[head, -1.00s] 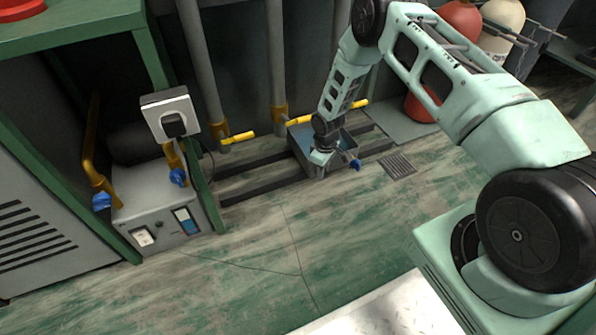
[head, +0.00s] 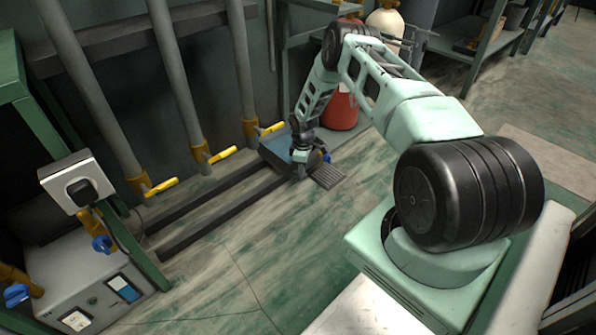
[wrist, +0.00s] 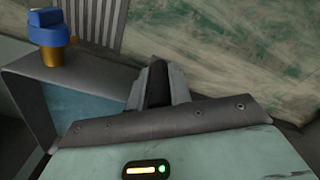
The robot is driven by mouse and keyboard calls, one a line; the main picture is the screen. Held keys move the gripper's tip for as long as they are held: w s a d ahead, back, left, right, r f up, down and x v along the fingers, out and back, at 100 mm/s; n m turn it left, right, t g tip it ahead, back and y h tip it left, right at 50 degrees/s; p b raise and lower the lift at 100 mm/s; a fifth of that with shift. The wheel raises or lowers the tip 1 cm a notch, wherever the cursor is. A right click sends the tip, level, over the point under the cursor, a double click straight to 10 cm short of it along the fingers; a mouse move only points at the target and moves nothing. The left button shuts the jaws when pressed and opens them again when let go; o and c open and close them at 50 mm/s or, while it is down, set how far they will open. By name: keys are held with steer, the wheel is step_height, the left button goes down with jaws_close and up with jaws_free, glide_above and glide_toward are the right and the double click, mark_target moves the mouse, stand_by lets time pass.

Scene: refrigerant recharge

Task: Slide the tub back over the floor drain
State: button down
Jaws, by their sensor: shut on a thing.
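The grey metal tub (head: 275,150), with bluish liquid or lining inside, sits low on the floor by the wall, partly hidden behind my arm. A blue-handled brass valve (wrist: 48,40) is on the tub's side. The slotted floor drain (head: 328,176) lies just right of the tub, with its grate visible; it also shows past the tub in the wrist view (wrist: 97,20).
Two dark rails (head: 220,215) run along the floor to the tub's left. Pipes with yellow-handled valves (head: 222,155) stand above them. A red cylinder (head: 341,108) stands behind the tub. The green floor (head: 270,245) in front is clear.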

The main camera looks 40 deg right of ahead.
steer(key=shift+d, duration=0.4)
steer(key=c, duration=1.3)
jaws_free()
steer(key=shift+a+r, duration=0.1)
steer(key=shift+r, duration=0.15)
step_height(320, 180, up, 17)
steer(key=p, duration=0.8)
steer(key=shift+f, duration=0.1)
